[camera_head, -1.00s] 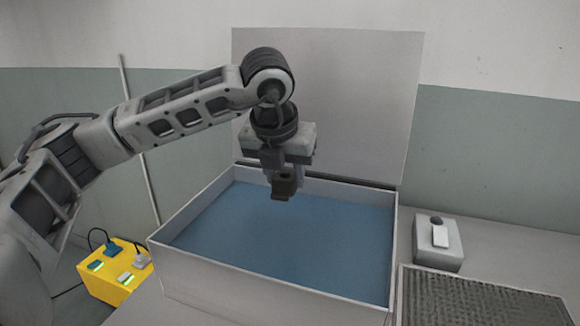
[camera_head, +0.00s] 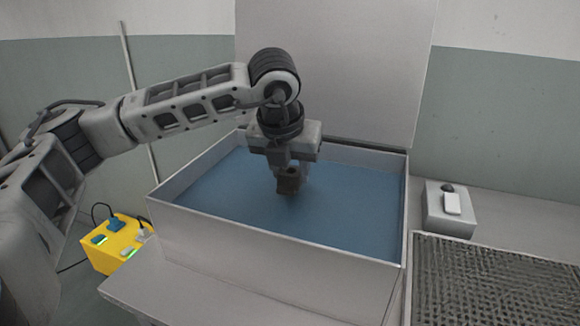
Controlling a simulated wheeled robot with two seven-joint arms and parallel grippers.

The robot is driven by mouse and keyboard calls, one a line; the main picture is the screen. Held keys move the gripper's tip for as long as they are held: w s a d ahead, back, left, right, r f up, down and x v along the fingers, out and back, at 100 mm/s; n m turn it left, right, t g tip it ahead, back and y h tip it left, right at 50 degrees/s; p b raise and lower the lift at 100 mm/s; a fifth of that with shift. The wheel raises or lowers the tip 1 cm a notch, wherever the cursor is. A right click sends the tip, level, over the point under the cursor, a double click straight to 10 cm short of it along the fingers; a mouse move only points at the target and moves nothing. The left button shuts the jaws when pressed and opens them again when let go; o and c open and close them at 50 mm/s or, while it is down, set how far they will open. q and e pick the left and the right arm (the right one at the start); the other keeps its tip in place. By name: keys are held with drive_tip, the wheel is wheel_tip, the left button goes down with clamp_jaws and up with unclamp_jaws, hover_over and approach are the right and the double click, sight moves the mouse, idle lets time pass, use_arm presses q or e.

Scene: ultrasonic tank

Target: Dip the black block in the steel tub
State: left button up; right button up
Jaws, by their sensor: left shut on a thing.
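The steel tub (camera_head: 270,262) is a grey rectangular box filled with blue liquid, its lid (camera_head: 335,65) standing open at the back. My left gripper (camera_head: 289,172) points straight down over the tub, inside its rim. It is shut on the black block (camera_head: 288,183), which looks dark brown-black and small between the fingers. The block's lower end is at or just above the liquid surface; I cannot tell if it touches. The fingers partly hide the block. My right gripper is not in view.
A grey box with a white switch (camera_head: 452,204) stands right of the tub. A dark mesh rack (camera_head: 480,285) lies at the front right. A yellow box with green lights and cables (camera_head: 118,243) is at the lower left. The tub's walls surround the gripper.

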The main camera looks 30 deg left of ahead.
sight(289, 174)
use_arm(q)
drive_tip(key=shift+f+b, duration=1.25)
drive_tip(key=shift+f, duration=0.3)
wheel_tip(289, 174, down, 3)
drive_tip(key=b, duration=0.2)
drive_tip(key=shift+b, duration=0.4)
drive_tip(key=shift+f+b, duration=0.6)
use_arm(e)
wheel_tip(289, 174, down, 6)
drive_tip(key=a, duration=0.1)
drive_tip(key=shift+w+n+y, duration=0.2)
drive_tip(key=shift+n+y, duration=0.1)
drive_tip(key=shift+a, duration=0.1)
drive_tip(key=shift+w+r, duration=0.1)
use_arm(q)
drive_tip(key=shift+r, duration=0.1)
